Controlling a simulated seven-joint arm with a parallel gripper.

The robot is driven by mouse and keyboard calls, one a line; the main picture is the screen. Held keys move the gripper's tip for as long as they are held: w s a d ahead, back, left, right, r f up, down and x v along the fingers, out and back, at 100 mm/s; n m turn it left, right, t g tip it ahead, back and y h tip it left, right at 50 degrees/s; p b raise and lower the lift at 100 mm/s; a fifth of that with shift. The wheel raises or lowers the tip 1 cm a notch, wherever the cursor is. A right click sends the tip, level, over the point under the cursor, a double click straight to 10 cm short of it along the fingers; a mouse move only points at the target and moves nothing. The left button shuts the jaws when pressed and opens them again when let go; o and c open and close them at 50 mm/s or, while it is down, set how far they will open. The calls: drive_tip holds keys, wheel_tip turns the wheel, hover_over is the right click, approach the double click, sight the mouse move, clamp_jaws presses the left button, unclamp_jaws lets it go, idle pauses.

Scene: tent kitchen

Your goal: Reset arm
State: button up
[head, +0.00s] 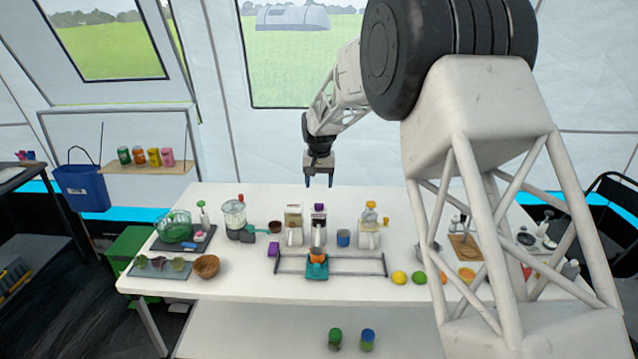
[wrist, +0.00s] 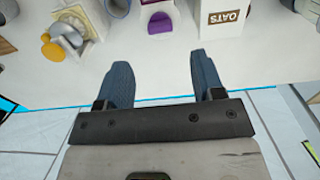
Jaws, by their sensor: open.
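My gripper (head: 319,180) hangs above the back edge of the white table (head: 240,285) in the head view, pointing down. Its two blue-grey fingers are apart with nothing between them, as the wrist view (wrist: 163,85) also shows. It is clear of the table and of the dispensers standing in front of it. The large white lattice part of my arm hides some of the table's right side.
A row of dispensers stands mid-table, one marked OATS (wrist: 221,17). A grey rail frame (head: 345,274) with a teal and orange item (head: 317,268), a wooden bowl (head: 206,266), a green basket (head: 174,228) and fruit (head: 399,277) are around them. A shelf with cans (head: 146,168) hangs at left.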

drive_tip(key=s+d+r, duration=0.5)
drive_tip(key=s, duration=0.4)
drive_tip(key=s+d+r+t, duration=0.1)
drive_tip(key=s+d+r, duration=0.4)
drive_tip(key=s, duration=0.3)
drive_tip(key=s+d+r, duration=0.5)
drive_tip(key=s, duration=0.4)
drive_tip(key=s+d+f, duration=0.1)
drive_tip(key=s+d, duration=0.1)
drive_tip(key=s, duration=0.8)
drive_tip(key=s+d+f+t, duration=0.1)
drive_tip(key=s+d, duration=0.2)
drive_tip(key=s, duration=0.8)
drive_tip(key=s+d+f, duration=0.2)
drive_tip(key=s, duration=0.9)
drive_tip(key=shift+d+t, duration=0.2)
drive_tip(key=shift+t, duration=0.1)
